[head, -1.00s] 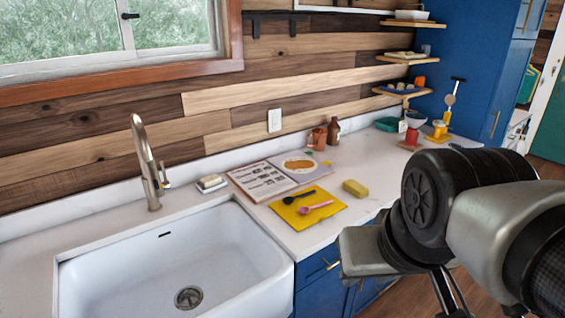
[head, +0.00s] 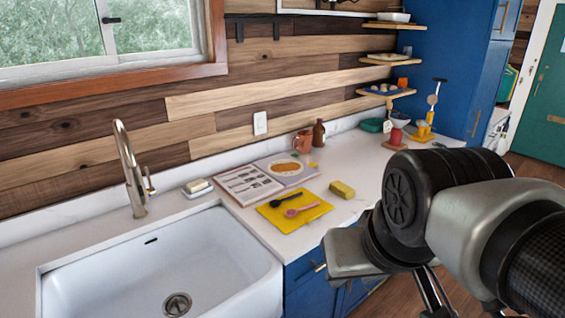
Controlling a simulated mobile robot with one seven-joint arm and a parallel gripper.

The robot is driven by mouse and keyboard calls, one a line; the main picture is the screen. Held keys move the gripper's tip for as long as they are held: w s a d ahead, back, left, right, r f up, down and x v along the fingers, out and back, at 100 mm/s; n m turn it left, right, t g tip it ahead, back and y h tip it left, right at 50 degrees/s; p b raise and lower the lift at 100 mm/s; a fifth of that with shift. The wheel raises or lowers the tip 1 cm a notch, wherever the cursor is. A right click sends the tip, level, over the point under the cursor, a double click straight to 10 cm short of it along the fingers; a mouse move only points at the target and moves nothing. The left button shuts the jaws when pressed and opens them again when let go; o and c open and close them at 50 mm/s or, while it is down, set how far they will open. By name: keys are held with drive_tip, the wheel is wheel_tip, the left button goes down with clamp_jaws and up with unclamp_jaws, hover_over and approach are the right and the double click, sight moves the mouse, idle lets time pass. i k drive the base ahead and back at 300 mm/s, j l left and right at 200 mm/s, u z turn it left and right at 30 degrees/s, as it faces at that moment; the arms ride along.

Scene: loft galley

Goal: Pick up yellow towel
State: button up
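A flat yellow cloth (head: 315,206), which looks like the yellow towel, lies on the white counter to the right of the sink. A black spoon (head: 288,201) and a pink spoon (head: 303,210) lie on top of it and cover part of it. A yellow sponge-like block (head: 342,190) sits apart from it, a little to the right. My arm's dark and silver links fill the lower right of the view, right of the cloth. My gripper's fingertips cannot be made out.
An open book (head: 243,185) lies just behind the cloth. The white sink (head: 110,268) is to the left, with a tall faucet (head: 130,170). A mug (head: 302,142) and a brown bottle (head: 319,133) stand farther back. The counter's front edge is close to the cloth.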

sight(338, 187)
drive_tip(key=i+l+u, duration=0.1)
drive_tip(key=i+l, duration=0.15)
drive_tip(key=i+l+u, duration=0.1)
drive_tip(key=l, duration=0.3)
drive_tip(key=i+l, duration=0.3)
drive_tip(key=i+l+u, duration=0.15)
drive_tip(key=l, duration=0.3)
drive_tip(key=i+l+u, duration=0.1)
drive_tip(key=i+l, duration=0.15)
drive_tip(key=i+l+u, duration=0.1)
drive_tip(key=l, duration=0.4)
drive_tip(key=i+l+u, duration=0.1)
drive_tip(key=l, duration=0.35)
drive_tip(key=i+l, duration=0.25)
drive_tip(key=l, duration=0.15)
drive_tip(key=i+u, duration=0.05)
